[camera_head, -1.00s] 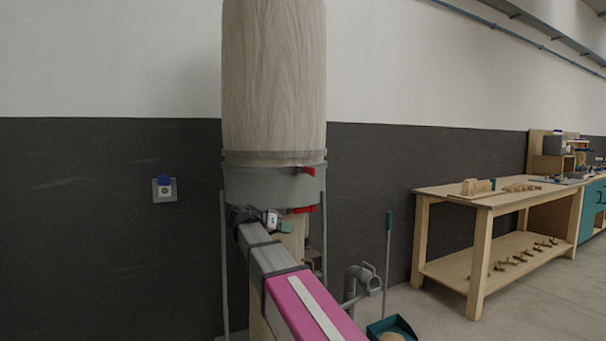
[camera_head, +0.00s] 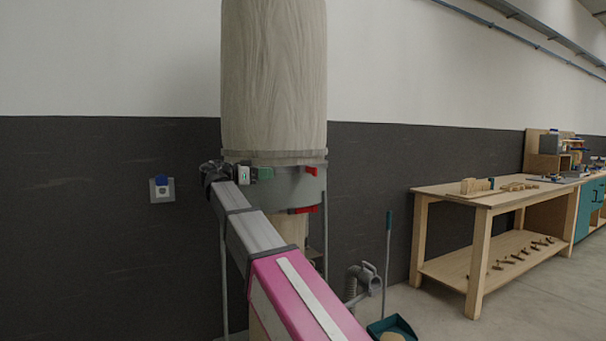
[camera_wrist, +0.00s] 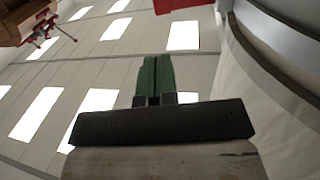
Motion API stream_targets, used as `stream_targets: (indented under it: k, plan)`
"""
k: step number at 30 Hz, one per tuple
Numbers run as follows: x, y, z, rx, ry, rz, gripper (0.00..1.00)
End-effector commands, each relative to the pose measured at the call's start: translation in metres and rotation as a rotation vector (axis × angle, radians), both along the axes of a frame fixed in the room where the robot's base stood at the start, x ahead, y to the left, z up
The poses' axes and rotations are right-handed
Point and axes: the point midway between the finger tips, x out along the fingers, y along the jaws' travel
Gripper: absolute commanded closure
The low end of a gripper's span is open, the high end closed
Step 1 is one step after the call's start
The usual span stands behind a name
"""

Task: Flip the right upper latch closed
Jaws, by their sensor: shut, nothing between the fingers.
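A grey ring housing sits under the tall pale bag (camera_head: 274,75) of the standing machine. A red upper latch (camera_head: 311,171) sticks out on the ring's right side, and a red lower latch (camera_head: 303,210) sits at its bottom edge. My gripper (camera_head: 265,173), with green fingers, is in front of the ring at about the upper latch's height, left of it and apart from it. In the wrist view my gripper's fingers (camera_wrist: 153,78) are together and empty. A red part (camera_wrist: 180,4) shows beyond the fingertips at the top edge; I cannot tell which latch it is.
A wooden workbench (camera_head: 480,200) with small items stands at right. A grey hose (camera_head: 362,280) and a long-handled dustpan (camera_head: 392,325) are on the floor between. A wall socket (camera_head: 162,188) is at left.

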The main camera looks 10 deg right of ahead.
Motion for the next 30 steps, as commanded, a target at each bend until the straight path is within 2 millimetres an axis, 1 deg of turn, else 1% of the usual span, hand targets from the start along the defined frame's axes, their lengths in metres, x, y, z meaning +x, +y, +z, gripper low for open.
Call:
stream_targets:
  k: [4,7,21,27,30]
  plan:
    - [0.001,-0.009,0.000,0.000,0.001,-0.001,1.00]
    - [0.002,-0.022,-0.001,0.001,0.001,-0.001,1.00]
    - [0.014,-0.107,-0.001,0.001,0.002,-0.002,1.00]
    - [0.018,-0.130,-0.001,0.000,0.002,0.000,1.00]
    - [0.019,-0.136,-0.001,0.000,0.002,0.002,1.00]
